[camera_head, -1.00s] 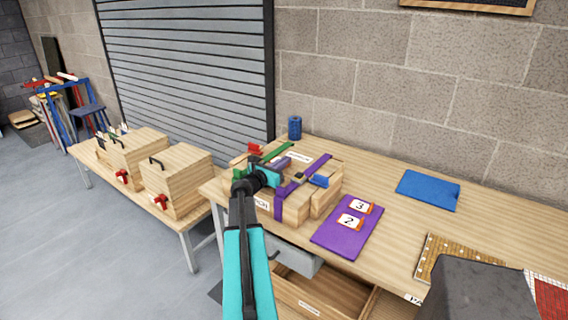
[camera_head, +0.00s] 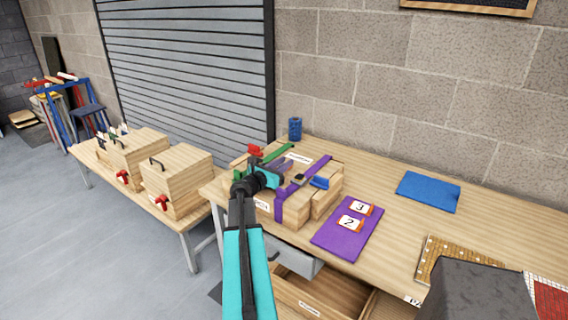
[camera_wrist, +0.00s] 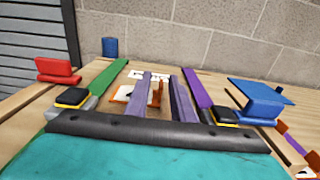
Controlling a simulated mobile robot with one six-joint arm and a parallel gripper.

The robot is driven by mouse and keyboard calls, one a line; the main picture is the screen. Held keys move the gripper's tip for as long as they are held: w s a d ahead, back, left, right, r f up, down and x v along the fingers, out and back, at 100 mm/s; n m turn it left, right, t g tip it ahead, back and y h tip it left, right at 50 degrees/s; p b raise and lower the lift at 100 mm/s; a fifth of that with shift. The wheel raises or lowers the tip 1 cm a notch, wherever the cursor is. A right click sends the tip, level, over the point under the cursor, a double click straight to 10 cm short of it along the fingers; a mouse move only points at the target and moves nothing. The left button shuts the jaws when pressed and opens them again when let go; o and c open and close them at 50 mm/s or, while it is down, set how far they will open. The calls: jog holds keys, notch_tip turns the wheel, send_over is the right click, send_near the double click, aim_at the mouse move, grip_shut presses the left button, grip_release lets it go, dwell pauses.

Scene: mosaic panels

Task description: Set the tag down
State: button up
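My gripper (camera_head: 284,165) is over the top of the strapped wooden box (camera_head: 322,203). In the wrist view, the two grey-purple fingers of my gripper (camera_wrist: 160,92) stand apart. An orange and white tag (camera_wrist: 123,93) lies low at the fingers; the left finger crosses in front of it and its orange end shows between the fingers. I cannot read its face. It seems to rest on the box top, and it is hidden in the head view. Two similar tags, marked 3 (camera_head: 360,207) and 2 (camera_head: 349,222), sit on a purple mat (camera_head: 335,241).
A green strap (camera_wrist: 103,84) and a purple strap (camera_wrist: 197,88) flank the fingers, with red (camera_wrist: 57,69) and blue (camera_wrist: 258,100) clamp handles beside them. A blue can (camera_head: 295,128) stands behind. A blue mat (camera_head: 428,191) lies on the right of the workbench (camera_head: 400,231).

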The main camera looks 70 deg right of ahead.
jog(key=b+v, duration=0.2)
jog(key=v, duration=0.9)
jog(key=shift+a+r+b, duration=0.1)
jog(key=shift+r+b, duration=0.05)
jog(key=shift+b, duration=0.2)
jog(key=shift+a, duration=0.25)
